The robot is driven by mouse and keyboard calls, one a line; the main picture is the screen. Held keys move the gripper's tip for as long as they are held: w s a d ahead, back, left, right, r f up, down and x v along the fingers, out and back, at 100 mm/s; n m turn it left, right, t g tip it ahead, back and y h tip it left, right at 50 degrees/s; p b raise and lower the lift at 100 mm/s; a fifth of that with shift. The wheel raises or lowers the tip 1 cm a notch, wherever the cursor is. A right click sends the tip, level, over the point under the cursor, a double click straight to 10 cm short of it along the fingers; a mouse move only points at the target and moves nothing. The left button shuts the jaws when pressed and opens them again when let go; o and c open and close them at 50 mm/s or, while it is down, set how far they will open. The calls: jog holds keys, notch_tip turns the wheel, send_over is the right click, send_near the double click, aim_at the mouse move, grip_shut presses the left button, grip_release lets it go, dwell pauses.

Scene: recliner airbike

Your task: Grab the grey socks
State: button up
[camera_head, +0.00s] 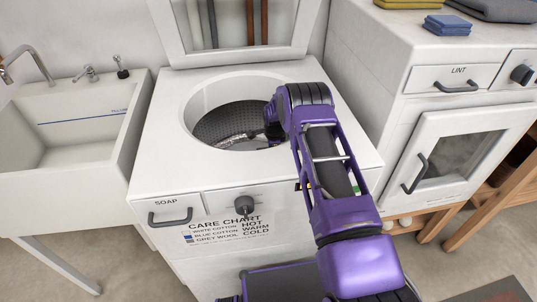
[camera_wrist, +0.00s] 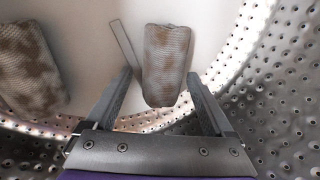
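In the wrist view, a folded greyish knit bundle with brown stains (camera_wrist: 166,62), which looks like the grey socks, lies on the pale floor of the perforated drum. My gripper (camera_wrist: 160,88) is open, with one finger on each side of the bundle's near end. I cannot tell whether the fingers touch it. A second stained knit bundle (camera_wrist: 30,68) lies to the left, outside the fingers. In the head view, my arm reaches into the round opening of the top-loading washer (camera_head: 232,118). My gripper's fingers and the bundles are hidden there.
The perforated drum wall (camera_wrist: 275,110) curves close on the right. A thin flat strip (camera_wrist: 123,46) lies left of the near bundle. The raised lid (camera_head: 240,52) stands behind the opening. A sink (camera_head: 70,125) is at left, a dryer (camera_head: 455,110) at right.

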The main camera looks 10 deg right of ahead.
jog(key=c, duration=1)
